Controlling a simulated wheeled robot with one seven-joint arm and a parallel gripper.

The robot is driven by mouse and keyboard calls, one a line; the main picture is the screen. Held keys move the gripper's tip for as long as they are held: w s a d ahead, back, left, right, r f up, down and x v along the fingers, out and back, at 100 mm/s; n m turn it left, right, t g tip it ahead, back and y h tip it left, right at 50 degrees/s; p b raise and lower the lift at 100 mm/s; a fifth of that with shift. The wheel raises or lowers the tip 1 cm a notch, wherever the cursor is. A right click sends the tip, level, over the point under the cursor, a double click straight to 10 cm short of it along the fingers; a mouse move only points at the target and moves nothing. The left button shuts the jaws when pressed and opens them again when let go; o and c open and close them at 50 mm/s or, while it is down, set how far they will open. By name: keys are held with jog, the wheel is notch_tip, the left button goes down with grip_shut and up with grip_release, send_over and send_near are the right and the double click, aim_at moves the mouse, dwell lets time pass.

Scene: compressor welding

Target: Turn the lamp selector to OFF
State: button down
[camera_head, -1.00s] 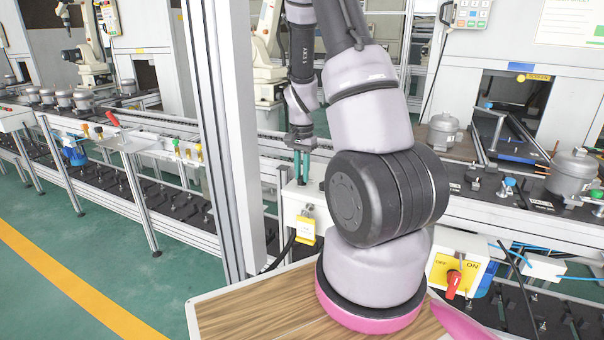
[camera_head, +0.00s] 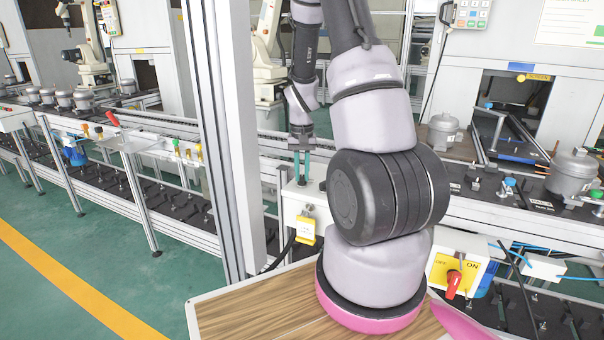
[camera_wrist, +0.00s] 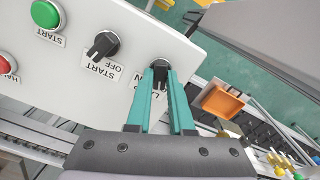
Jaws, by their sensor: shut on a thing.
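In the wrist view, a black selector knob (camera_wrist: 160,63) sits on a pale control panel (camera_wrist: 130,22), with a label below it mostly hidden by my fingers. My gripper (camera_wrist: 161,76) has its two teal fingers shut on this knob. The knob's pointer direction is hidden between the fingers. A second black selector (camera_wrist: 103,46), labelled START and OFF, stands free to the left. In the head view, my gripper (camera_head: 301,178) points down at the top of the white control box (camera_head: 296,205); the knob is too small to make out there.
A green START button (camera_wrist: 46,13) and a red button (camera_wrist: 3,64) are on the same panel. An orange tray (camera_wrist: 222,101) lies beyond it. In the head view, a yellow ON/OFF switch (camera_head: 453,281) with a red handle is at the right; conveyors run behind.

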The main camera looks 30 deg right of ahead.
jog(key=c, duration=0.8)
grip_release()
notch_tip(320, 180, up, 11)
dwell(0.5)
notch_tip(320, 180, up, 13)
jog(key=t, duration=0.3)
send_over(302, 176)
jog(key=s+a, duration=0.6)
jog(key=a, duration=0.1)
jog(key=s+a+r+t+y, duration=0.1)
jog(key=s+a+r+t, duration=0.1)
jog(key=s, duration=0.4)
jog(key=s+a+r+n+t+y, duration=0.1)
jog(key=s+a+r+t, duration=0.1)
jog(key=s+a+r, duration=0.2)
jog(key=s+r, duration=0.3)
jog(key=shift+s+a+n, duration=0.15)
jog(key=shift+a+n, duration=0.1)
jog(key=shift+n, duration=0.05)
